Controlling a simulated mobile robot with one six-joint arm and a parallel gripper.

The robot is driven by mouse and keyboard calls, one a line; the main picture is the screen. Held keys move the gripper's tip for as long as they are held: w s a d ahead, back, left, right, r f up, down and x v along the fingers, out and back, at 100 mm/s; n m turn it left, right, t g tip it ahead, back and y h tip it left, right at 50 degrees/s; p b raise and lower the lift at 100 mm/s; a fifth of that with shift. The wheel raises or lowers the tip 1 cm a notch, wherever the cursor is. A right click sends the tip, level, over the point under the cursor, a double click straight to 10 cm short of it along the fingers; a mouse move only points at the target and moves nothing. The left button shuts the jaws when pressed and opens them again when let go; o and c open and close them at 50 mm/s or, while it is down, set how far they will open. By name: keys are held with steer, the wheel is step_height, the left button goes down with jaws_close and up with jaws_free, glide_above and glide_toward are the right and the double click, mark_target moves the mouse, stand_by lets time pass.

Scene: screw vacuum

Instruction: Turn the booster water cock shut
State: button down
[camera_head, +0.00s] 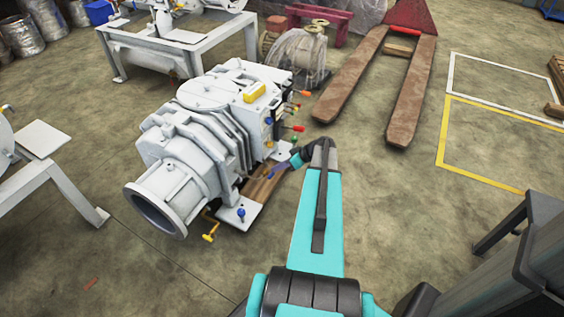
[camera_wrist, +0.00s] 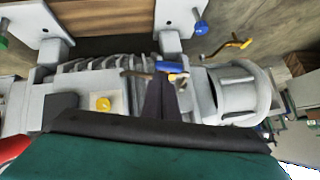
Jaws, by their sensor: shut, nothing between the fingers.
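The white screw pump (camera_head: 205,125) stands on the floor and carries several small cocks with coloured handles. I cannot tell which one is the booster water cock. In the wrist view my gripper (camera_wrist: 168,84) is shut and empty, with its tips right at a blue-handled cock (camera_wrist: 172,67); whether they touch is unclear.
Red-handled (camera_head: 300,128) and other levers stick out of the pump's right side. A blue knob (camera_head: 241,214) is on the foot plate. A pallet truck (camera_head: 385,60) stands behind at right.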

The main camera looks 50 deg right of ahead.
steer(key=shift+a+f, duration=0.1)
steer(key=shift+f, duration=0.25)
stand_by(0.4)
